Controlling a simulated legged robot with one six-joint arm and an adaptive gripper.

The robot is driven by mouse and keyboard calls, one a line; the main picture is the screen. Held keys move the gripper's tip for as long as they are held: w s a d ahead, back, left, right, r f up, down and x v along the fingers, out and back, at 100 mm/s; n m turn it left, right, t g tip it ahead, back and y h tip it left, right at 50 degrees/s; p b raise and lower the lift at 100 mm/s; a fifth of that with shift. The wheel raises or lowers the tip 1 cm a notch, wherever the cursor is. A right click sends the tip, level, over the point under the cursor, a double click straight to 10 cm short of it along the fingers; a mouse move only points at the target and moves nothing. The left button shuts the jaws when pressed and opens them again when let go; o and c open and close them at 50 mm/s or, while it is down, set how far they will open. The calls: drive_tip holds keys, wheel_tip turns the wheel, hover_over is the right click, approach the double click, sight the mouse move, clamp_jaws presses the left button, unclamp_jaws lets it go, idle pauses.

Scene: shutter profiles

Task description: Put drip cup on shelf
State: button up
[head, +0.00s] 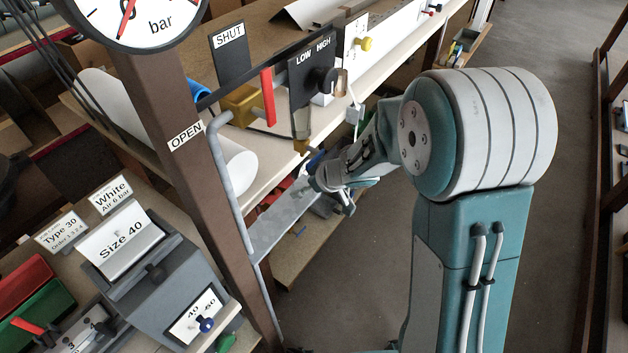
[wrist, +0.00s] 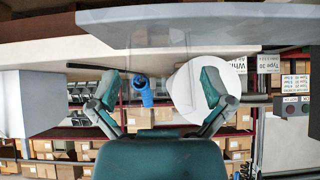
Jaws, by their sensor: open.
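My gripper (head: 328,187) is in front of the long pale shelf board (head: 283,178), below the regulator. In the wrist view its two teal fingers (wrist: 160,85) are spread wide, with no object held between them. I cannot tell for sure which thing is the drip cup. A blue rounded piece (wrist: 142,90) shows beyond the fingers in the wrist view; a blue piece (head: 196,91) also shows behind the post in the head view. The round end of a white cylinder (wrist: 186,91) shows behind the right finger.
A dark regulator plate marked LOW HIGH (head: 303,73) with a brass tip hangs above my gripper. A brown post (head: 165,100), a grey bent rail (head: 228,190) and a grey flat panel (head: 285,222) stand to the left. The floor (head: 345,275) below is partly open.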

drive_tip(key=v, duration=1.2)
drive_tip(key=s+d+r+m+t+h, duration=0.1)
drive_tip(key=d+r+m+t+h, duration=0.6)
drive_tip(key=d+r, duration=0.5)
drive_tip(key=s+a+m+g, duration=0.1)
drive_tip(key=s+a+g, duration=0.1)
drive_tip(key=s, duration=0.7)
drive_tip(key=s+a+f+m+g, duration=0.1)
drive_tip(key=s+g, duration=0.3)
drive_tip(key=s, duration=0.6)
drive_tip(key=shift+s+a+m+g, duration=0.2)
drive_tip(key=shift+a+m+g, duration=0.2)
drive_tip(key=shift+a+m, duration=0.3)
drive_tip(key=shift+d+f, duration=0.15)
